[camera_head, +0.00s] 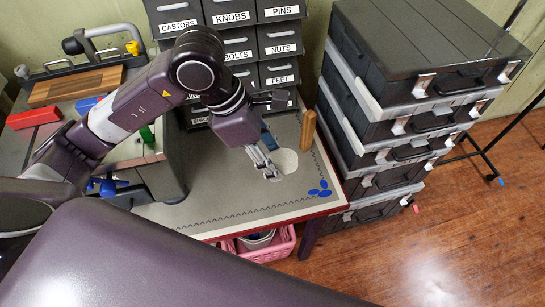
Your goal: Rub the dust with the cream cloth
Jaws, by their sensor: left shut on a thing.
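My left gripper (268,174) reaches down to the grey worktop (215,205) from the left, its fingers pointing at the surface. It is shut on the cream cloth (287,162), a pale rounded patch that shows just right of the fingers. The cloth lies low at the worktop, and the fingers hide part of it. I cannot make out the dust clearly; the gripper and cloth may cover some of it. My right gripper is not in view.
Blue pieces (319,189) lie near the worktop's right edge. Labelled drawers (240,45) stand behind, stacked dark cases (400,125) to the right. A pink basket (265,246) is below. Bare worktop lies left of the gripper.

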